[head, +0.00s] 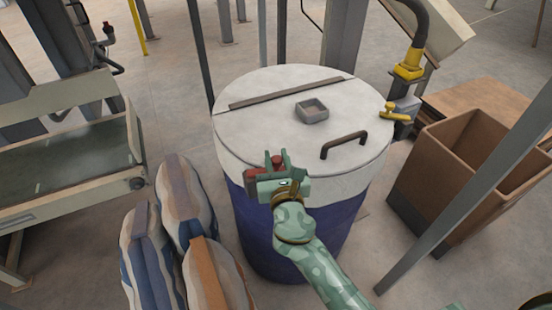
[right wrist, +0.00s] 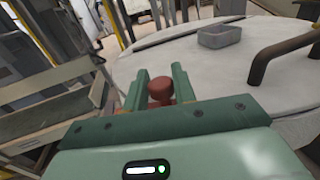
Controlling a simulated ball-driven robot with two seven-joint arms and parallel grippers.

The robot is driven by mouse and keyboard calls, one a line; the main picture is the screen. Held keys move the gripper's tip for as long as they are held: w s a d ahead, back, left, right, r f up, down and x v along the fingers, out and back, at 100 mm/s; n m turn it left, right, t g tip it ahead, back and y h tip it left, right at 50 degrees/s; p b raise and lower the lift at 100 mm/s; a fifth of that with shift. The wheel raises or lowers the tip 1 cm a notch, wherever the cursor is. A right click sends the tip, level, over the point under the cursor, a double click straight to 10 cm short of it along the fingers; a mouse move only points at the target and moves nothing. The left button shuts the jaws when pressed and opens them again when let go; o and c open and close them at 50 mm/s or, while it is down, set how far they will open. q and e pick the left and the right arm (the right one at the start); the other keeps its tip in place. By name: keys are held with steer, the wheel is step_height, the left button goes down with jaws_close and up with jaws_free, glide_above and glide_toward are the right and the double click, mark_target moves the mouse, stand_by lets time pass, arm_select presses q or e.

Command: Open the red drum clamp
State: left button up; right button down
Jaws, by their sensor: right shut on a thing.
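The red drum clamp (head: 252,181) sits at the front left rim of a large drum with a white top and blue lower wall (head: 290,235). My right gripper (head: 279,160) is at the clamp, its green fingers on either side of the red knob. In the right wrist view the red knob (right wrist: 160,90) stands between the two fingers (right wrist: 163,92), and the gripper is shut on it. The gripper hides part of the clamp. The drum's lid (head: 260,120) lies flat and closed. My left gripper is not in view.
The lid carries a dark handle (head: 344,143) and a small grey box (head: 312,111). A yellow-handled valve (head: 397,112) stands at the drum's right. Striped sacks (head: 180,200) stand at left. A brown bin (head: 440,170) and a slanting grey post (head: 470,200) are at right.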

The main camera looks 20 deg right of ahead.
steer(key=c, duration=1.2)
jaws_free()
steer(key=shift+o, duration=0.2)
steer(key=s+a, duration=0.2)
steer(key=s, duration=1.4)
